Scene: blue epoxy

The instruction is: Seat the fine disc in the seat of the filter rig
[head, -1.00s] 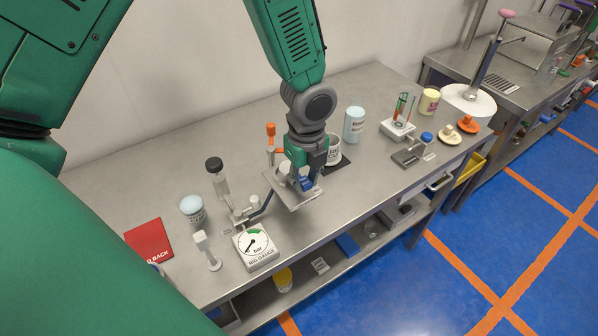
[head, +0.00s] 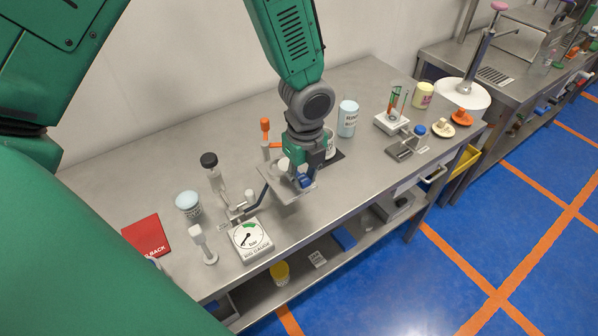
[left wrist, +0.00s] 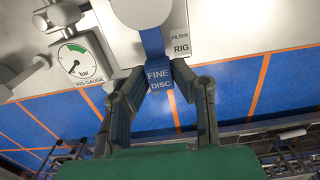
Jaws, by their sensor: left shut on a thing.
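The fine disc (left wrist: 158,78) shows as a blue tab marked FINE DISC in the left wrist view. In the head view a blue part of it (head: 306,182) shows at the fingertips. My left gripper (left wrist: 160,84) is shut on this tab; in the head view the gripper (head: 305,177) is over the front edge of the filter rig. The filter rig (head: 272,188) is a pale plate with a white cylinder, near the bench's front edge. The tab runs under the cylinder (left wrist: 140,12). The disc's round part and the seat are hidden.
The rig gauge (head: 250,238) stands left of the rig, with a black-knobbed fitting (head: 212,170) beside it. An orange-topped post (head: 265,138) is close behind the rig. A red card (head: 147,236) lies at left. Jars and coloured discs (head: 462,117) stand at right.

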